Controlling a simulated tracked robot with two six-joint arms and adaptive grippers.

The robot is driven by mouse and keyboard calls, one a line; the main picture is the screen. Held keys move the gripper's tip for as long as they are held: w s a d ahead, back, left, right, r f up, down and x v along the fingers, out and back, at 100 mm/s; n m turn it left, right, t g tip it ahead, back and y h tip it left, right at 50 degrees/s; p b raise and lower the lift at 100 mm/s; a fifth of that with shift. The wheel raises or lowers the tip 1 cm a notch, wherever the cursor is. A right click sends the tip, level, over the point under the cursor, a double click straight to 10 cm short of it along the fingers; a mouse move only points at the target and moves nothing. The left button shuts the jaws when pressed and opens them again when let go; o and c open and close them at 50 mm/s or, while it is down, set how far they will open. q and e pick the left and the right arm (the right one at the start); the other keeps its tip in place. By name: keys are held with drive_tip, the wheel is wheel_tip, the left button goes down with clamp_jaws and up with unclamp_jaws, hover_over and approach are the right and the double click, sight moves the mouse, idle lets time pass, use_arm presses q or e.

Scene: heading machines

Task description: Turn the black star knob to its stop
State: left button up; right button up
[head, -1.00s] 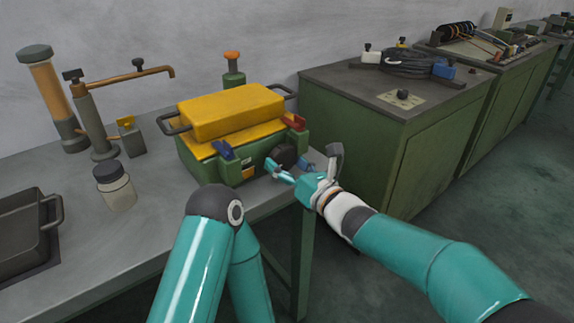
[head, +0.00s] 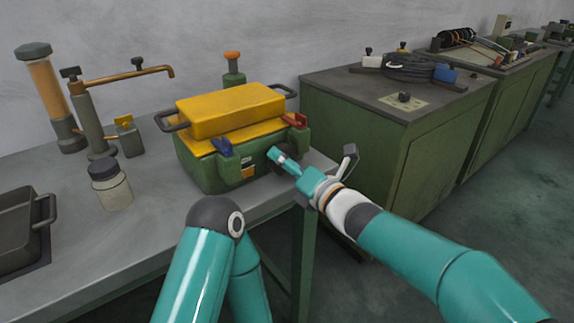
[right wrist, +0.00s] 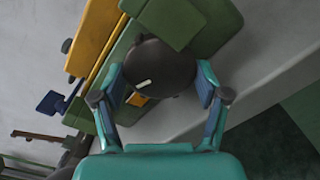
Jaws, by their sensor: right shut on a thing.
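The black star knob (right wrist: 160,62) is dark and round, with a white mark on its face, and fills the middle of the right wrist view. In the head view the knob (head: 291,151) is on the front of the green machine (head: 205,174), partly hidden by my right gripper (head: 281,158). In the right wrist view the right gripper (right wrist: 160,82) has one finger on each side of the knob, shut on it. My left arm's elbow shows at the bottom of the head view. The left gripper is out of view.
The machine has a yellow lid (head: 232,110), a blue lever (head: 222,147) and a red lever (head: 295,120) near the knob. A jar (head: 112,186) and a dark tray (head: 18,238) are to the left on the bench. A green cabinet (head: 385,150) stands to the right.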

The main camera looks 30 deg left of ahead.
drive_tip(key=shift+w+d, duration=0.1)
drive_tip(key=shift+w, duration=0.05)
idle(0.3)
drive_tip(key=o, duration=1.2)
drive_tip(key=shift+f, duration=0.1)
drive_tip(key=shift+c, duration=0.2)
drive_tip(key=shift+f, duration=0.1)
drive_tip(key=shift+n+p, duration=0.35)
drive_tip(key=shift+n, duration=0.85)
drive_tip(key=shift+r+n+p, duration=0.2)
drive_tip(key=shift+n+p, duration=0.45)
drive_tip(key=shift+n, duration=0.35)
drive_tip(key=shift+r+n+p, duration=0.1)
drive_tip(key=shift+n+p, duration=0.8)
drive_tip(key=shift+n, duration=0.1)
drive_tip(key=b+v, duration=0.3)
drive_tip(key=v, duration=1.4)
drive_tip(key=shift+f, duration=0.4)
